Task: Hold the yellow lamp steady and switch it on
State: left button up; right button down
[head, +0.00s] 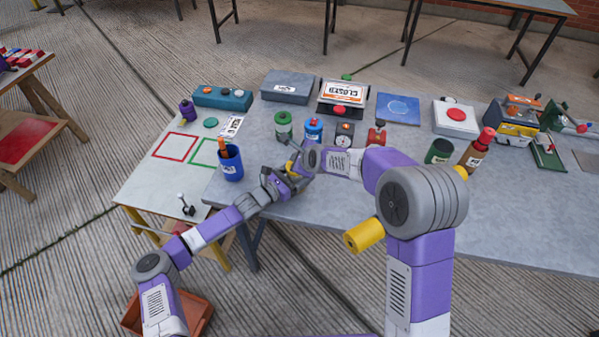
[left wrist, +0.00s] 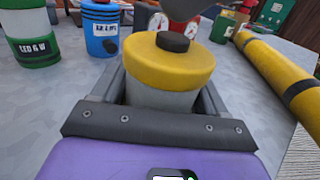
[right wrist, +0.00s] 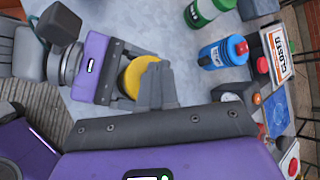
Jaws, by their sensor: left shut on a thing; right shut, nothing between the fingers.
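The yellow lamp (left wrist: 170,62) has a yellow cap, a grey body and a dark button (left wrist: 173,41) on top. My left gripper (head: 285,174) is shut around its grey body near the table's front edge. In the right wrist view the lamp (right wrist: 133,77) shows beside the left gripper. My right gripper (right wrist: 156,86) is shut and empty, its fingertips at the lamp's top. In the left wrist view its dark tip is just above the button; I cannot tell if they touch. No glow shows on the lamp.
A blue cup (head: 230,168), a green-and-white can (head: 283,128) and a blue bottle (head: 313,130) stand close by. A thick yellow tube (head: 364,236) with dark bands, partly hidden by my right arm, lies at the front edge. A red-knobbed device (head: 376,137) stands behind.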

jog(key=shift+f, duration=0.35)
dwell(0.3)
jog(key=shift+r, duration=0.5)
jog(key=shift+r, duration=0.1)
notch_tip(320, 180, up, 6)
jog(key=shift+f, duration=0.1)
dwell(0.5)
